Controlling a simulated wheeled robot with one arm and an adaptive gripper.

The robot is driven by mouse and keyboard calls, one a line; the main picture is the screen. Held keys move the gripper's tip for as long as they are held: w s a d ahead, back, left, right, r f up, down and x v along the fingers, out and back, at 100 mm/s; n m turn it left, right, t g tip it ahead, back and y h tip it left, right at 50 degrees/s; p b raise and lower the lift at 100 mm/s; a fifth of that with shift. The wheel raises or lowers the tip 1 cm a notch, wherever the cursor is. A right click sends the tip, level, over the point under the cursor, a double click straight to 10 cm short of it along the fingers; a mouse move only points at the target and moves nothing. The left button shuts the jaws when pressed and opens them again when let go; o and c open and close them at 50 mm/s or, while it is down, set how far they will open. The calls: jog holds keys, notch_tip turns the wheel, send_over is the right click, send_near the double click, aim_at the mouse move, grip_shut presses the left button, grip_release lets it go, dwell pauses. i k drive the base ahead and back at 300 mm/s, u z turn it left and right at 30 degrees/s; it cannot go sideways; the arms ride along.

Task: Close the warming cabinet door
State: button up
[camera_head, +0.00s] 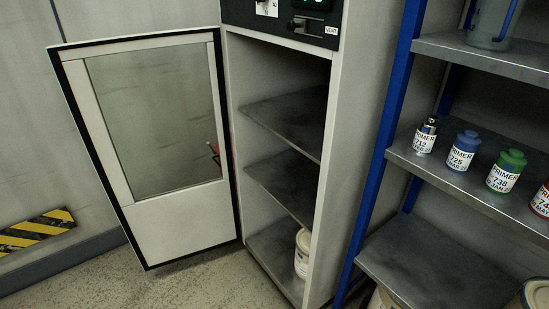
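The warming cabinet (350,140) stands in the middle of the view, with bare dark shelves and a cream tub (302,254) on its bottom level. Its door (185,222) is wide open, swung out to the left on the cabinet's left side. The door has a white frame with a black edge seal and a large window (155,120). A small red and dark shape shows at the window's right edge; I cannot tell what it is. My gripper is not in view.
A blue-framed rack (388,120) stands close on the right, with several labelled primer bottles (463,150) on its middle shelf and a jug (490,22) above. The speckled floor (195,285) before the door is clear. A yellow-black striped marking (35,232) is at the left.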

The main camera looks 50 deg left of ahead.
aim_at(169, 228)
jog(key=u, duration=1.9)
jog(key=k, duration=0.55)
jog(key=u, duration=1.1)
jog(key=i, duration=0.8)
jog(key=u, duration=0.85)
jog(key=i, duration=2.1)
jog(key=z, duration=0.4)
jog(key=i, duration=1.85)
jog(key=z, duration=0.7)
jog(key=i, duration=0.25)
jog(key=z, duration=0.2)
